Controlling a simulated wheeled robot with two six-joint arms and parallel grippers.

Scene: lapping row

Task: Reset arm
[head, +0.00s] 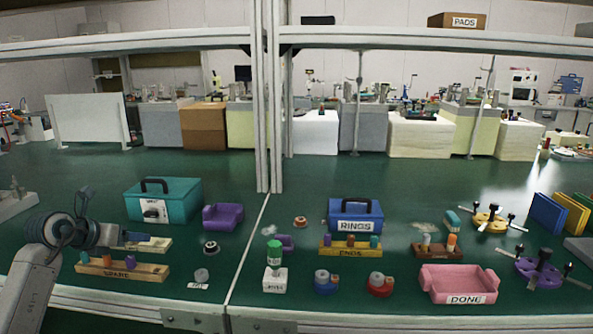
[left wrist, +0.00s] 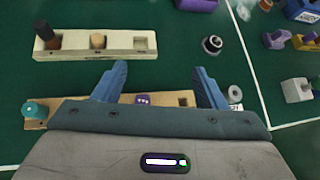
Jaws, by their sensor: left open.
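My left gripper (head: 130,239) reaches in from the left in the head view, above the wooden SPARE rack (head: 136,272) and a paler rack (head: 150,245) behind it. In the left wrist view its two blue fingers (left wrist: 161,88) are spread apart with nothing between them. The SPARE rack (left wrist: 184,100) passes below the fingers and is partly hidden by the gripper body. A teal plug (left wrist: 33,110) and a purple plug (left wrist: 143,99) stand in it. The paler rack (left wrist: 120,44) holds a dark plug and a tan plug, with one square socket empty. My right gripper is not in view.
A teal toolbox (head: 165,202) and a purple bin (head: 222,217) stand behind the racks. To the right are a blue RINGS box (head: 355,218), an ENDS rack (head: 350,249) and a pink DONE tray (head: 458,283). A metal post (head: 272,120) rises mid-bench.

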